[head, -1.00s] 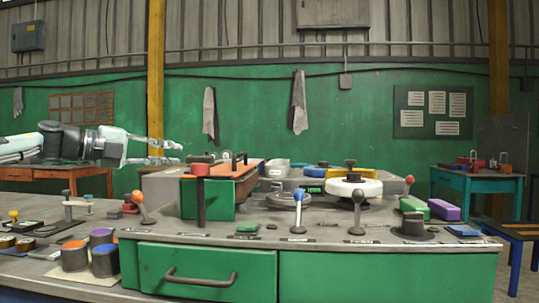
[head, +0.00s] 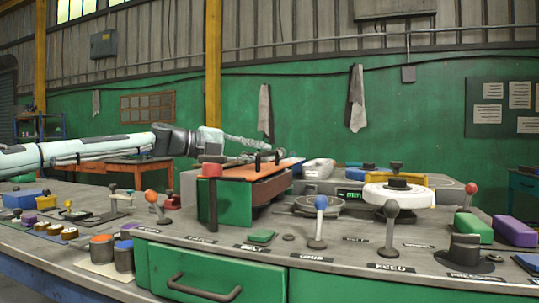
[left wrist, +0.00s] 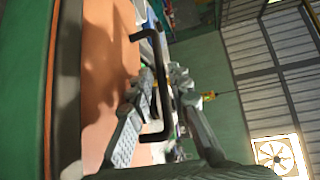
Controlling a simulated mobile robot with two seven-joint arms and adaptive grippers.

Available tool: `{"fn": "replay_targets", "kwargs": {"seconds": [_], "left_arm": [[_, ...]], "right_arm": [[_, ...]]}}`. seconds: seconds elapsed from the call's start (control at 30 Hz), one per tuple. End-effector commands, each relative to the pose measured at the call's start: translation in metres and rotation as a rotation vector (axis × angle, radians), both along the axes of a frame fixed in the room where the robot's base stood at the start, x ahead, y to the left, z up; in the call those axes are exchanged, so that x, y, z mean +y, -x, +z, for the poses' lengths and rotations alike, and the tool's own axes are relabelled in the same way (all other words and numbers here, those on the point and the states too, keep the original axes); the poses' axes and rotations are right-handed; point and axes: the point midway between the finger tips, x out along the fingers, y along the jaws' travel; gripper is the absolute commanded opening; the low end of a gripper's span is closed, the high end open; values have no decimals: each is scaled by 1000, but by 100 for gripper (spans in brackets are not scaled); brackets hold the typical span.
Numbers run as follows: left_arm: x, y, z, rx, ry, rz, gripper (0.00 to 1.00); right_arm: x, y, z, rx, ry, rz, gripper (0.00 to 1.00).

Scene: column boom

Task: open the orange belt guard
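The orange belt guard (head: 238,172) is a flat orange panel on top of a green housing (head: 229,203), left of centre in the head view. A black bar handle (head: 268,158) stands on it. My left gripper (head: 265,147) is at the handle, reaching in from the left. In the left wrist view the guard (left wrist: 105,70) fills the left side and the handle (left wrist: 154,65) runs between the two spread fingers of the gripper (left wrist: 163,80). I see no clear grip on the bar. My right gripper is not in view.
A red-topped post (head: 212,185) stands in front of the housing. A blue-knobbed lever (head: 320,220) and a white handwheel (head: 400,197) are to its right. An orange-knobbed lever (head: 155,203) is to its left. Open air lies above the bench.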

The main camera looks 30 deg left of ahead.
Motion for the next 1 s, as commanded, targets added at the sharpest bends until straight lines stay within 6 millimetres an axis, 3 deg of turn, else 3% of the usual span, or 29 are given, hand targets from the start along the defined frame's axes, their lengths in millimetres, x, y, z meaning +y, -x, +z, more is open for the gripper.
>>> {"fn": "replay_targets", "kwargs": {"seconds": [0.23,0.6,0.77,1.0], "left_arm": [[-13,-22,-5,2,0,1,18],[-15,-26,-5,-1,1,0,18],[-15,-26,-5,-1,1,0,0],[-15,-26,-4,0,1,0,0]], "right_arm": [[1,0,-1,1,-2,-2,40],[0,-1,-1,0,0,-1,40],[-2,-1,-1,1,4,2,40],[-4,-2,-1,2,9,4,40]]}}
